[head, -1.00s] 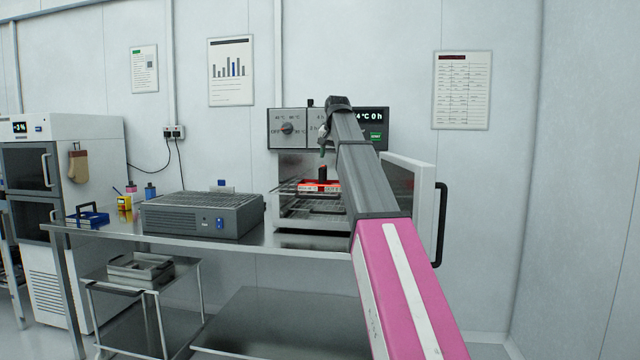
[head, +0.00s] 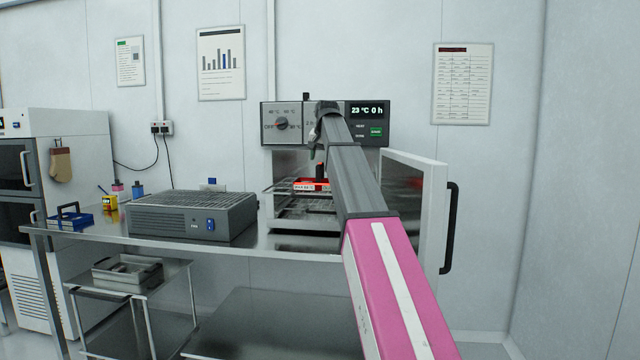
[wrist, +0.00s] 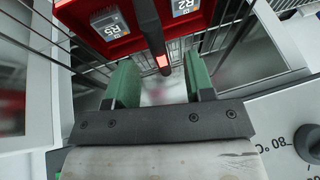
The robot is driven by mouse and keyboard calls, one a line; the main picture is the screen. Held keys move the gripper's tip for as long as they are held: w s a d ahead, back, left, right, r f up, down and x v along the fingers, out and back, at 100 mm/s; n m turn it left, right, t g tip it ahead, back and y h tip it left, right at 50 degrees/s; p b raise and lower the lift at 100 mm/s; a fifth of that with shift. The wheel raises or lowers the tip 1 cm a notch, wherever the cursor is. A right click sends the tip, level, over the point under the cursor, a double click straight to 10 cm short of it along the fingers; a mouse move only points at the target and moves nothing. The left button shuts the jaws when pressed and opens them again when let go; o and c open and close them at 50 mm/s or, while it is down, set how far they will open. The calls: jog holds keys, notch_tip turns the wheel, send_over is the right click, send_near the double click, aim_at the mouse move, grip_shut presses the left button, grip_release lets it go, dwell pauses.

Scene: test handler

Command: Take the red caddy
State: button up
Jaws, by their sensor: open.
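The red caddy (head: 311,185) with its black upright handle sits on a wire rack inside the open chamber oven (head: 283,160). In the wrist view the caddy (wrist: 92,42) shows at the top, with labelled grey blocks in it. My gripper (wrist: 160,76) is open, with its two green fingers apart. The black handle (wrist: 147,22) reaches down the picture toward the gap between the fingers. No grip on it shows. In the head view my gripper (head: 315,148) is at the chamber's front, above the caddy, and my arm hides the chamber's right part.
The oven door (head: 434,215) stands open on the right. A grey fan unit (head: 165,222), a blue caddy (head: 70,220) and small bottles stand left on the steel bench (head: 110,240). A cart (head: 85,285) is below. A knob (wrist: 308,146) is close at right in the wrist view.

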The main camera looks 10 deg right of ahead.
jog(key=x, duration=0.5)
jog(key=shift+w+d, duration=0.15)
jog(key=shift+w, duration=0.05)
jog(key=shift+r, duration=0.1)
grip_shut()
jog(key=shift+r, duration=0.1)
